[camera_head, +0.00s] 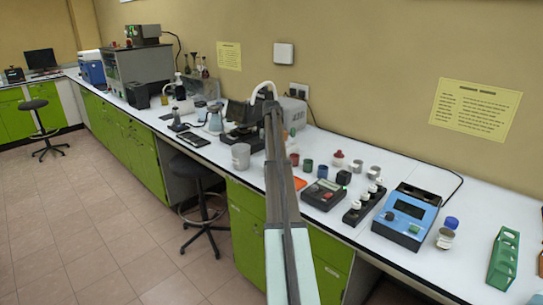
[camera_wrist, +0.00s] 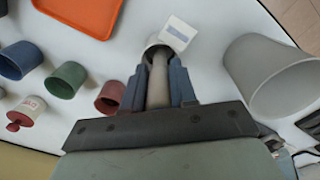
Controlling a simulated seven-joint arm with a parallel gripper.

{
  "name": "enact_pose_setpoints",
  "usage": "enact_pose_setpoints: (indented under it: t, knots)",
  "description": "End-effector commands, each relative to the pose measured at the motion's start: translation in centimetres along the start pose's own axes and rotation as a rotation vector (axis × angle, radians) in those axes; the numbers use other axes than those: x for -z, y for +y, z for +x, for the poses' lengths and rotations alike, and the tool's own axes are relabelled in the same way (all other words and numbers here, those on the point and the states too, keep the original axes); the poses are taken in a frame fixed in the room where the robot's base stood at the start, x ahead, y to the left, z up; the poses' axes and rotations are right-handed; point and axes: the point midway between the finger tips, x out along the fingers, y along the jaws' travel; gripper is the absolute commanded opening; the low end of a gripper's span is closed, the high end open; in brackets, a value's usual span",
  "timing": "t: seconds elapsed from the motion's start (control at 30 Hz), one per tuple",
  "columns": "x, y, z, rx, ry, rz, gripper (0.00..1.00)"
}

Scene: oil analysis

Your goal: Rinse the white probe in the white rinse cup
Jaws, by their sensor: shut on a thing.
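My gripper (camera_wrist: 159,88) is shut on a pale grey-beige rod, which I take to be the white probe (camera_wrist: 158,75). The rod's far end meets a small white cup with a white label (camera_wrist: 178,33), probably the rinse cup. The rod's end seems to lie within the cup's rim, but I cannot tell how deep. In the head view my arm hides the gripper, the rod and this cup. A larger pale grey-white cup (camera_wrist: 275,80) stands apart to the right in the wrist view, and also shows in the head view (camera_head: 241,157).
Red (camera_wrist: 110,97), green (camera_wrist: 66,80) and blue (camera_wrist: 20,60) cups stand left of my gripper. A red-and-white bottle (camera_wrist: 28,110) and an orange tray (camera_wrist: 88,14) are nearby. In the head view, a blue instrument (camera_head: 407,215) and a green rack (camera_head: 504,260) are to the right.

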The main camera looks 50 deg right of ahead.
Motion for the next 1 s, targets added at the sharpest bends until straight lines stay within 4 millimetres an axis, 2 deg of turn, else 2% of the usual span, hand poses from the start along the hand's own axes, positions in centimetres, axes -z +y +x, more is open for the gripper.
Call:
enact_pose_setpoints:
  t: [1.0]
  knots:
    - [0.1, 0.0, -5.8, 0.000, 0.000, 0.000, 0.00]
